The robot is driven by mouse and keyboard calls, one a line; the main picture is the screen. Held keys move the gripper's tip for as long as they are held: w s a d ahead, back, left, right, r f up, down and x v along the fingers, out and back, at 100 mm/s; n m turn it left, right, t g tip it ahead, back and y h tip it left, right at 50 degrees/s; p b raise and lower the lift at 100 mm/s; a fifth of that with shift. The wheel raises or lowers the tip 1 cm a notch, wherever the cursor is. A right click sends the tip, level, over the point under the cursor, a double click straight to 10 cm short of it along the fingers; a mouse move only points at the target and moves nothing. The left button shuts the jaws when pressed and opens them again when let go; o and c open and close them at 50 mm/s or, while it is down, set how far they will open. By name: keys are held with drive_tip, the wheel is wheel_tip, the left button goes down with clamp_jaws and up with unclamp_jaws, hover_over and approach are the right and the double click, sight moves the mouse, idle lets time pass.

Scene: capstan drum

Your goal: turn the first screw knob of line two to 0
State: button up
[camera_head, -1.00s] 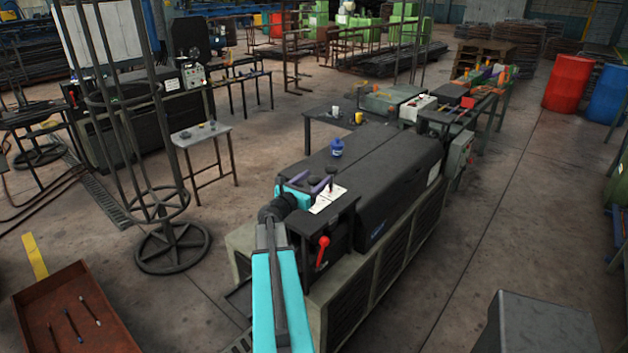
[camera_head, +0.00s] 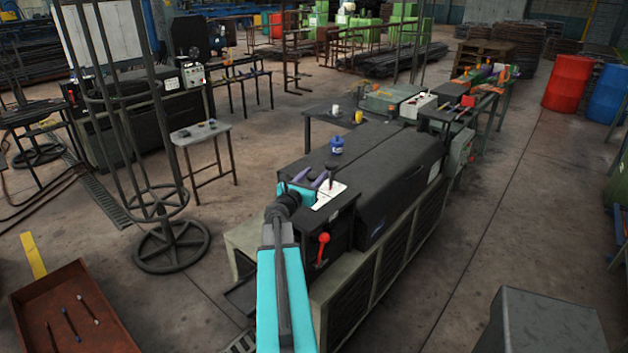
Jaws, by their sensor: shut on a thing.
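My gripper (camera_head: 313,178), with purple fingers at the end of my turquoise and dark arm, is over the near end of the dark machine. It is shut on a small dark screw knob, mostly hidden by the fingers and wrist. Another dark knob or post (camera_head: 332,169) stands just to the right of the fingers. A white plate (camera_head: 329,197) lies beside them on the machine's top. The knob's marks and its setting are too small to read, and I cannot tell the lines apart.
A blue jar (camera_head: 337,145) stands on the machine (camera_head: 375,170) behind my gripper. A red-knobbed lever (camera_head: 323,239) stands at the machine's near face. A wire cage stand (camera_head: 165,240) is at left, a brown tray (camera_head: 70,315) at lower left.

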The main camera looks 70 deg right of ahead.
drive_tip(key=shift+s+f+n+t+b, duration=0.1)
drive_tip(key=shift+n+t+b, duration=0.25)
drive_tip(key=shift+t+b, duration=0.25)
drive_tip(key=shift+s+f+n+t+b, duration=0.1)
drive_tip(key=shift+n+t+b, duration=0.25)
drive_tip(key=shift+t+b, duration=0.25)
drive_tip(key=shift+w+n+t+b, duration=0.1)
drive_tip(key=shift+n+t+b, duration=0.5)
drive_tip(key=shift+t+b, duration=0.35)
drive_tip(key=shift+r+n+t+y+b, duration=0.25)
drive_tip(key=shift+n+t+y+b, duration=0.45)
drive_tip(key=shift+n+t+b, duration=0.85)
drive_tip(key=shift+d+f+n+t+y+b, duration=0.1)
drive_tip(key=shift+n+t+y+b, duration=0.45)
drive_tip(key=shift+t+b, duration=0.7)
drive_tip(key=shift+n+t+y+b, duration=0.5)
drive_tip(key=shift+t+b, duration=0.35)
drive_tip(key=shift+b, duration=0.65)
drive_tip(key=shift+n+t+y+b, duration=0.85)
drive_tip(key=shift+n+t+b, duration=0.05)
drive_tip(key=shift+t, duration=0.2)
drive_tip(key=shift+n+t+y, duration=0.3)
drive_tip(key=shift+y, duration=0.1)
drive_tip(key=shift+n+t+y+b, duration=0.3)
drive_tip(key=shift+b, duration=0.1)
drive_tip(key=o, duration=1.1)
drive_tip(key=shift+c, duration=0.2)
